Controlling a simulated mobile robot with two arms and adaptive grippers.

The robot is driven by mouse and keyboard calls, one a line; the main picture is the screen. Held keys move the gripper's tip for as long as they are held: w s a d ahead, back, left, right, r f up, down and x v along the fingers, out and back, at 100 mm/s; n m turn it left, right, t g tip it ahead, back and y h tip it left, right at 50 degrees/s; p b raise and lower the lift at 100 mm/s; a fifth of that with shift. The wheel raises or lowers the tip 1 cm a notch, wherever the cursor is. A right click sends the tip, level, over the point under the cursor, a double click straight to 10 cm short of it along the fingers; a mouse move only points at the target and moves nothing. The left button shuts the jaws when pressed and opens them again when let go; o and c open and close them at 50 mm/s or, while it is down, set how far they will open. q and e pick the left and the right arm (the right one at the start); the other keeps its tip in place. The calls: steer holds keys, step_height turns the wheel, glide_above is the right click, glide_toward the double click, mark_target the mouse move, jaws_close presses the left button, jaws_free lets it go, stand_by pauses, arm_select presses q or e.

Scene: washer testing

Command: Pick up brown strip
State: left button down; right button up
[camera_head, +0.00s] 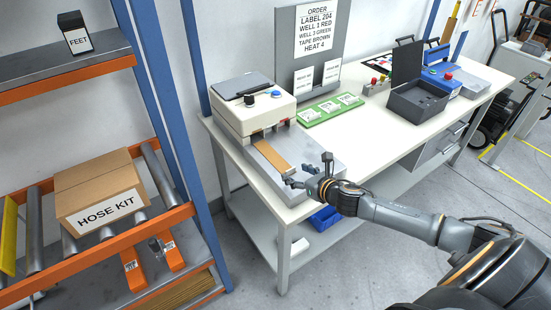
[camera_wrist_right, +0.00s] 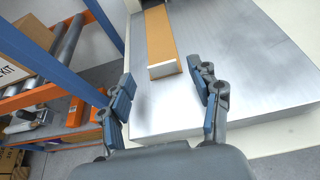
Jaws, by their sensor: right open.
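The brown strip (camera_head: 272,157) lies flat on a grey metal plate (camera_head: 319,150) in front of the white machine (camera_head: 249,109). Its far end meets the machine's front. In the right wrist view the strip (camera_wrist_right: 160,42) runs away from me, its near end lying just beyond and between my fingertips. My right gripper (camera_head: 309,173) is open and empty at the plate's near edge. In the wrist view its two fingers (camera_wrist_right: 166,92) are spread apart over the metal plate (camera_wrist_right: 170,105), short of the strip. My left gripper is in neither view.
A green tray with labelled cards (camera_head: 330,109), a sign board (camera_head: 318,45) and a dark open box (camera_head: 416,102) stand on the white table. A blue rack post (camera_head: 166,100) and a HOSE KIT carton (camera_head: 98,193) are on the left.

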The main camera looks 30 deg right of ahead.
mark_target(282, 166)
steer(key=shift+p+x, duration=0.35)
steer(key=shift+x, duration=1.85)
steer(key=shift+d, duration=0.15)
steer(key=c, duration=0.7)
steer(key=shift+c, duration=0.2)
